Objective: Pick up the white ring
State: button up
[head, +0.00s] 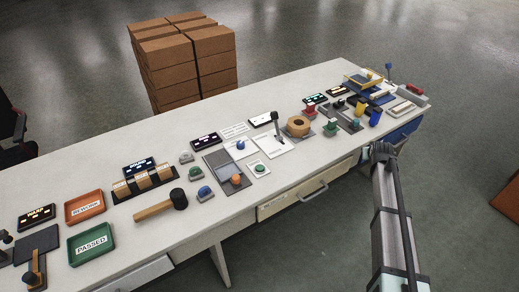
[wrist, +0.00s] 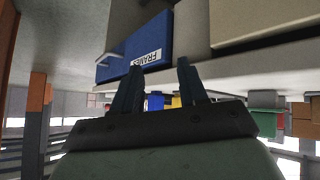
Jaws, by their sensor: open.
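I cannot make out a white ring for certain in either view.
The long white table (head: 135,115) holds a mallet (head: 163,206), an orange tray (head: 85,207), a green PASSED tray (head: 91,241) and several buttons and small displays. Blue and yellow parts crowd its right end. Brown boxes (head: 185,65) stand behind. The table's back strip is mostly clear.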

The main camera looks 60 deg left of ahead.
jog(key=shift+n+t+y, duration=0.3)
jog(key=shift+n+y, duration=0.3)
jog(key=shift+y, duration=0.1)
jog(key=a+r, duration=0.2)
jog(key=a, duration=0.1)
jog(key=a+r, duration=0.3)
jog(key=s+a+r, duration=0.1)
jog(key=a+r, duration=0.1)
jog(key=a, duration=0.1)
jog(key=shift+r, duration=0.35)
jog(key=s+a+r+n+h, duration=0.1)
jog(key=s+a+r+n, duration=0.3)
jog(key=s+a+r, duration=0.45)
jog(key=s+a+r+n, duration=0.4)
jog(key=s+a+r, duration=0.1)
jog(key=s+a, duration=0.55)
jog(key=n+g+h, duration=0.5)
jog(key=n+g, duration=0.7)
jog(key=n, duration=0.3)
send_near(185, 151)
jog(key=x, duration=0.4)
jog(key=shift+s+f, duration=0.25)
jog(key=shift+x, duration=3)
jog(key=shift+w+a, duration=0.1)
jog(key=shift+w, duration=0.05)
